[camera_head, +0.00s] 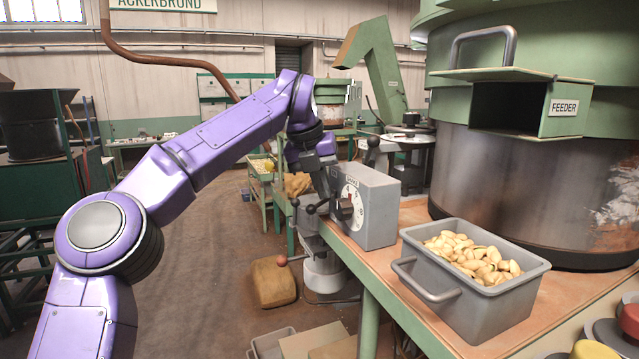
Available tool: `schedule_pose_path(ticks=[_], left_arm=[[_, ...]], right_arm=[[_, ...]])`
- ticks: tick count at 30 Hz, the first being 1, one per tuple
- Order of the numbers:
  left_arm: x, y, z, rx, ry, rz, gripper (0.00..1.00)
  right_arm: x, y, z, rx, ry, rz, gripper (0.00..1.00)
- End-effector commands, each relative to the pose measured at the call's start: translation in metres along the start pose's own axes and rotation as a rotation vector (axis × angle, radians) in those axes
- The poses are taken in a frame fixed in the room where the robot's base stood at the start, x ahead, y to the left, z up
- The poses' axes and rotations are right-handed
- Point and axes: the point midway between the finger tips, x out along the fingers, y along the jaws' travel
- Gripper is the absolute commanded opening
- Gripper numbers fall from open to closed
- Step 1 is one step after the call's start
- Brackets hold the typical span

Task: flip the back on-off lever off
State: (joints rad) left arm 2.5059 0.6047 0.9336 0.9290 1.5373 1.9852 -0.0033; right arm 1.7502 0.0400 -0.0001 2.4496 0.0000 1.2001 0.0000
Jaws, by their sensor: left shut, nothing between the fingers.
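A grey control box (377,208) with a white dial face (352,206) stands on the bench edge. A lever with a black ball knob (372,142) sticks up behind the box's top; I cannot tell whether it is the back on-off lever or how it is set. My left gripper (338,208) is shut and empty, pointing down in front of the dial face and hiding part of it; whether it touches the box is unclear. Dark ball knobs (311,209) show just left of the gripper. My right gripper is out of view.
A grey bin of pistachios (418,254) stands on the bench, right of the box. The big green and steel machine with a feeder opening (505,108) rises behind it. A brown sack (273,283) and a lever with a red-brown ball (282,260) are below the bench.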

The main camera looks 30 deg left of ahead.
Motion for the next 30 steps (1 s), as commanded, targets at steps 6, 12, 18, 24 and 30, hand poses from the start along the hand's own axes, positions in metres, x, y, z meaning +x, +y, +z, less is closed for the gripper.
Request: schedule_pose_path(ticks=[6, 12, 18, 24, 30], left_arm=[[-0.005, -0.006, 0.006, -0.005, -0.001, 0.0, 0.0], [-0.003, -0.006, 0.005, -0.004, -0.001, 0.0, 0.0], [-0.007, -0.01, 0.002, -0.002, -0.002, 0.0, 0.0], [-0.033, -0.021, -0.016, -0.007, -0.004, 0.0, 0.0], [-0.08, -0.01, -0.024, -0.002, -0.002, -0.001, 0.0]], right_arm=[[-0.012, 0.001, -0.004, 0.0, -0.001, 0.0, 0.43], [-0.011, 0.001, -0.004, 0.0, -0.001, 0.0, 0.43], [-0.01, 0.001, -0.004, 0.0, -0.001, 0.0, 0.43], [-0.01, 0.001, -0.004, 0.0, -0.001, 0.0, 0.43], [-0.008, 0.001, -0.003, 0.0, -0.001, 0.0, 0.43]])
